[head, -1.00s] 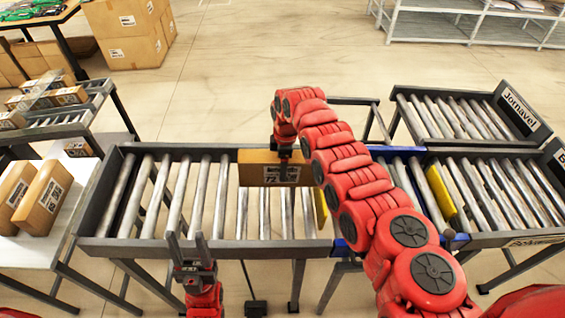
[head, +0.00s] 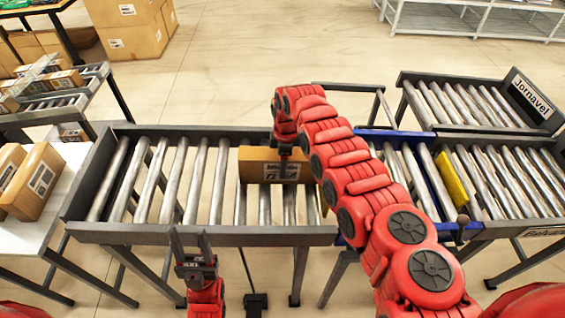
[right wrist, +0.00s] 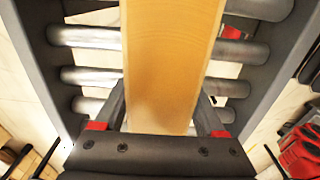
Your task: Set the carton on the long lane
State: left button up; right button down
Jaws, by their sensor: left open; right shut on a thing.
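A brown carton (head: 262,165) with a white label hangs upright from my right gripper (head: 284,143), which is shut on its top edge. It is above the right part of the long roller lane (head: 200,236); whether its bottom touches the rollers cannot be told. In the right wrist view the carton (right wrist: 170,70) stands between the two fingers (right wrist: 165,112), with rollers on both sides. My right arm hides the lane's right end. My left gripper (head: 190,243) is open and empty, in front of the lane's front rail.
A blue-framed roller section (head: 428,170) joins the lane on the right, before two labelled lanes, one marked Jornavel (head: 529,97). A yellow bar (head: 455,178) crosses there. Cartons (head: 40,182) stand on a white table (head: 62,205) at left. The lane's left rollers are clear.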

grip_release()
